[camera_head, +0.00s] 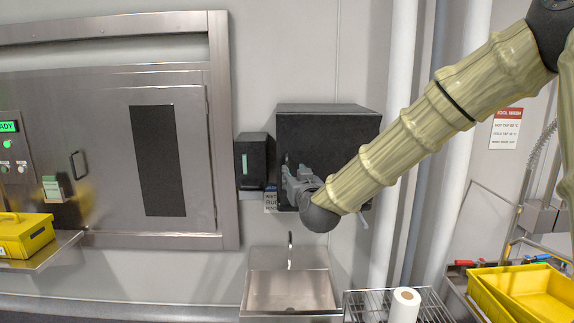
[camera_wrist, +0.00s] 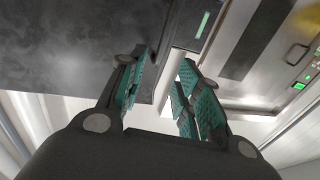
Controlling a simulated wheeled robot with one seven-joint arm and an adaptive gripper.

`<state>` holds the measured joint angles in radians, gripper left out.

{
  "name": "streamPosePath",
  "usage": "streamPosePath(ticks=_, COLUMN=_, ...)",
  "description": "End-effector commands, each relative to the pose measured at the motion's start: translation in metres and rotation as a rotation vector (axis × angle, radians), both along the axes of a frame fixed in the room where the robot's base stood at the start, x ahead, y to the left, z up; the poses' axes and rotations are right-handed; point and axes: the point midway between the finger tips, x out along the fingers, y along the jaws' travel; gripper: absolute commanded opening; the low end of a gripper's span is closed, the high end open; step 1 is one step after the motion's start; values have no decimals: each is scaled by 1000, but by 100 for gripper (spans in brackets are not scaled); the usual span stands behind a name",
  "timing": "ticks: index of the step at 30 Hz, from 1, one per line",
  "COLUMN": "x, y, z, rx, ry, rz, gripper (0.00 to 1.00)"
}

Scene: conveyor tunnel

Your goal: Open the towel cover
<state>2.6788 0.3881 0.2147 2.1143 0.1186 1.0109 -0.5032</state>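The towel cover (camera_head: 335,125) is the front of a large dark box on the wall above the sink, and it looks closed. Its dark mottled surface (camera_wrist: 70,45) fills the upper left of the wrist view. My gripper (camera_head: 286,168) is in front of the cover's left part. In the wrist view my gripper (camera_wrist: 162,62) has its teal-padded fingers apart, with nothing held. An edge of the dark box shows between the fingers. I cannot tell whether a finger touches it. My wrist and arm hide the cover's lower middle and right.
A smaller black dispenser (camera_head: 253,162) with a green strip hangs just left of the cover. A steel sink (camera_head: 290,290) is below. A paper roll (camera_head: 404,305) stands on a wire rack. Yellow bins (camera_head: 520,293) are at lower right. A steel hatch (camera_head: 100,150) is left.

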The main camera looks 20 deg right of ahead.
Motion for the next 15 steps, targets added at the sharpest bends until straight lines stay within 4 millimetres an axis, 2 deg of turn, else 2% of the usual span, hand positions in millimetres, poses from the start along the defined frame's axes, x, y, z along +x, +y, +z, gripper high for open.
streamPosePath(ticks=15, x=64, y=-6, z=1, rx=1, ry=2, rz=0, gripper=34)
